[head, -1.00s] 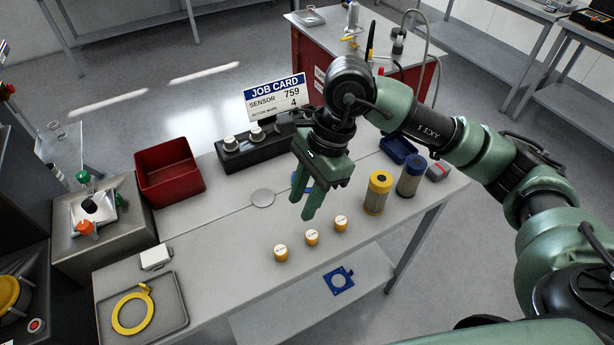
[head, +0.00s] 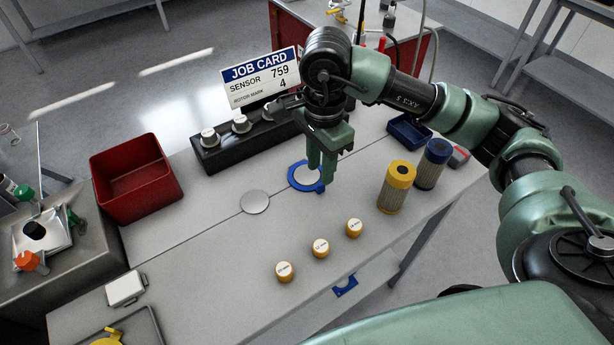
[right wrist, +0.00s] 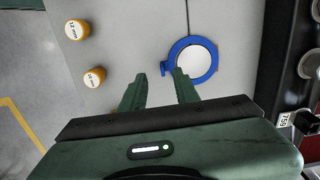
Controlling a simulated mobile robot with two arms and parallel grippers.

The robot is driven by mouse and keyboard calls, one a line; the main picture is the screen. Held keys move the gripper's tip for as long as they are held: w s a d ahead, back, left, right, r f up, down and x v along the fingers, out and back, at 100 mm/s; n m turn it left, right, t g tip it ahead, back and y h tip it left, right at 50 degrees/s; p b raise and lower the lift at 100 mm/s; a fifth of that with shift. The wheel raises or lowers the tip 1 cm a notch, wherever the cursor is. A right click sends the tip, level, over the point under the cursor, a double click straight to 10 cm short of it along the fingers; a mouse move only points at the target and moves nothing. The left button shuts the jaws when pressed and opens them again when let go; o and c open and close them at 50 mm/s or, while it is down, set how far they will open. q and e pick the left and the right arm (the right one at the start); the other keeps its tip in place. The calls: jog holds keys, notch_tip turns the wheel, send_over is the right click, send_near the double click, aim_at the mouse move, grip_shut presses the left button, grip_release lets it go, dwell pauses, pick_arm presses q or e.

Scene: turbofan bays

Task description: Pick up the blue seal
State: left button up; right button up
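The blue seal (head: 292,179) is a flat ring with a small tab, lying on the grey table around a pale disc. It also shows in the right wrist view (right wrist: 193,40), with its tab on the left side. My right gripper (head: 321,174) points down at the seal's right side and hides part of it. In the right wrist view my right gripper (right wrist: 160,86) is open and empty, its two fingers apart, with the seal beyond the right finger. I cannot tell whether a finger touches the seal. My left gripper is not in view.
A bare pale disc (head: 255,202) lies left of the seal. Several yellow-sided caps (head: 320,248) stand in front. Yellow (head: 396,188) and blue (head: 431,164) cylinders stand at right. A black block with knobs (head: 240,140) is behind. Another blue piece (head: 345,286) lies on the lower shelf.

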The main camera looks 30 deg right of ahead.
aim_at(320, 185)
jog(key=shift+s+f+p, duration=0.25)
jog(key=shift+f+p, duration=0.15)
jog(key=shift+f, duration=0.4)
jog(key=f, duration=0.1)
jog(key=f+p, duration=0.1)
jog(key=f, duration=0.1)
jog(key=shift+w+d+f+p, duration=0.15)
jog(key=shift+w+f+p, duration=0.15)
jog(key=shift+w+f, duration=0.05)
jog(key=shift+f, duration=0.5)
grip_shut()
